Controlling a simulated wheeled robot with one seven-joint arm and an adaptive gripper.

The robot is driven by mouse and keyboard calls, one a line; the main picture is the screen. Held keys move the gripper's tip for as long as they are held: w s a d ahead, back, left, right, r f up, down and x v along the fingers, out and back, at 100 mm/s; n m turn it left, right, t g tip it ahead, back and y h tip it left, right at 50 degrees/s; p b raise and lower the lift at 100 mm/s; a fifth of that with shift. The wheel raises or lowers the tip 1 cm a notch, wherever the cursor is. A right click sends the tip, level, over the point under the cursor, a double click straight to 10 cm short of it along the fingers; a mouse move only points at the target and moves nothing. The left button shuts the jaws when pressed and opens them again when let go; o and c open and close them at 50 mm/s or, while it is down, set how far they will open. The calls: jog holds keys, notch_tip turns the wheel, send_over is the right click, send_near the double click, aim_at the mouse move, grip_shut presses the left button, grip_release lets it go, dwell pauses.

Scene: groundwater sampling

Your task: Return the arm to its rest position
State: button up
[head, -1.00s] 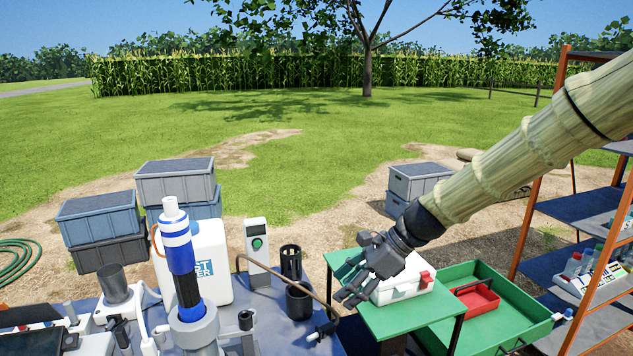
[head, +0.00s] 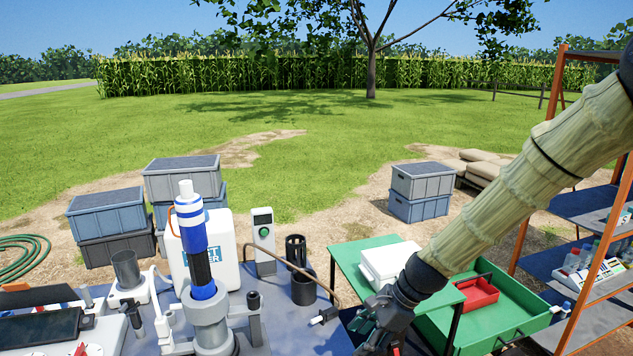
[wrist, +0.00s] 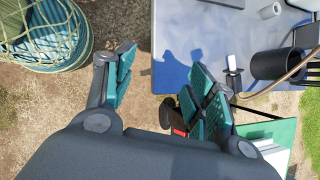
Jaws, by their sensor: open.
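My gripper (head: 374,318) is at the bottom right of centre in the head view, in front of the green table (head: 352,262) and beside the right edge of the blue-grey work table (head: 262,312). In the wrist view my gripper (wrist: 160,85) shows its two teal-padded fingers spread wide apart. Nothing is between them. Below the fingers there are bare ground and the corner of the work table (wrist: 180,65). My sleeved arm reaches in from the upper right of the head view and hides part of the green table.
A white box (head: 385,258) sits on the green table. A green tray cart (head: 520,305) with a red bin (head: 478,293) and an orange-framed shelf (head: 540,200) stand right. The work table carries a blue-white cylinder (head: 190,225) and a black holder (head: 300,268). Crates (head: 420,190) stand behind.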

jog(key=s+d+f+n+h+b, duration=0.1)
jog(key=s+d+f+n, duration=0.3)
jog(key=f, duration=0.6)
jog(key=s+d+f+n+h+b, duration=0.1)
jog(key=s+f+h+b, duration=0.1)
jog(key=s+f, duration=0.6)
jog(key=s+d+f+n+h+b, duration=0.1)
jog(key=s+d+f+n, duration=0.2)
jog(key=f, duration=0.8)
jog(key=s+d+f+n+h+b, duration=0.1)
jog(key=s+f+n, duration=0.3)
jog(key=s, duration=0.6)
jog(key=s+d+f+n+h+b, duration=0.1)
jog(key=s+d+f+n+b, duration=0.1)
jog(key=s+f, duration=0.6)
jog(key=s+n+b, duration=0.1)
jog(key=s+n, duration=0.1)
jog(key=shift+d+n+g, duration=0.3)
jog(key=shift+d, duration=0.1)
jog(key=shift+c, duration=0.3)
